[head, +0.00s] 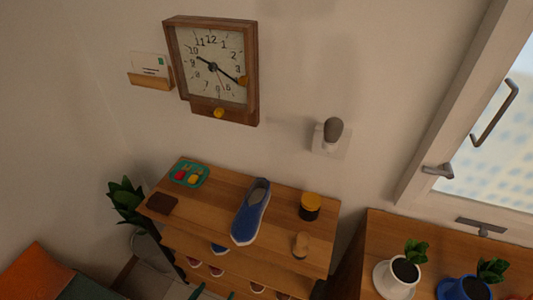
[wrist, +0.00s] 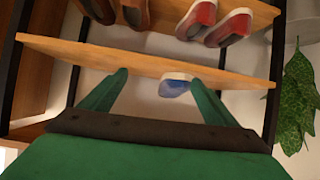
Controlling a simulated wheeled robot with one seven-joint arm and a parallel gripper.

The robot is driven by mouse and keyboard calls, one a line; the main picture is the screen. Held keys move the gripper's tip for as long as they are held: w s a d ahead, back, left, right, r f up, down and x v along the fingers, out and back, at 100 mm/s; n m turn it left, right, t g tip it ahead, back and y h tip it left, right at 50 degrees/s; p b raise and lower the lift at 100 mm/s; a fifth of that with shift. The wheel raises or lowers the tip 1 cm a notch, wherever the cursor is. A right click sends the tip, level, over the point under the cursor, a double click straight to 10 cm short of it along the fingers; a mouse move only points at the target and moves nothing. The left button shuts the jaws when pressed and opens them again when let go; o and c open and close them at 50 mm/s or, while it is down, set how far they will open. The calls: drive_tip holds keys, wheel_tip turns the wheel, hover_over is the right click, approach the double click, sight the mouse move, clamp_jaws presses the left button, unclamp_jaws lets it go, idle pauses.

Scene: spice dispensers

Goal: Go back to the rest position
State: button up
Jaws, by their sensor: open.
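My gripper (wrist: 158,80) shows in the wrist view with its two green fingers spread apart and nothing between the tips. It is in front of the shoe rack, near a wooden shelf board (wrist: 140,62). A blue shoe with a pale sole (wrist: 175,86) shows beyond the fingers, partly hidden by the right one. Red shoes (wrist: 197,18) stand on another board at the top of the wrist view. In the head view, small green parts at the bottom edge, below the rack, may be my gripper; most of my arm is out of view.
On the rack top (head: 215,205) are a blue shoe (head: 252,212), a tray (head: 189,174), a brown item (head: 162,204), a yellow-topped jar (head: 310,206) and a brush (head: 300,245). A plant (wrist: 298,100) stands beside the rack. Potted plants (head: 404,270) stand at right.

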drive_tip(key=s+d+n+g+y, duration=0.1)
drive_tip(key=s+d+y, duration=0.1)
drive_tip(key=s+d, duration=0.35)
drive_tip(key=s+d+n+y, duration=0.2)
drive_tip(key=s, duration=0.6)
drive_tip(key=s+d+r+t, duration=0.1)
drive_tip(key=s+d+r, duration=0.2)
drive_tip(key=r, duration=0.5)
drive_tip(key=s+d+r+t, duration=0.2)
drive_tip(key=s+d+r, duration=0.1)
drive_tip(key=r, duration=0.5)
drive_tip(key=s+d+r+t, duration=0.1)
drive_tip(key=s+d+r, duration=0.2)
drive_tip(key=r, duration=0.6)
drive_tip(key=shift+d+t, duration=0.4)
drive_tip(key=shift+d, duration=0.65)
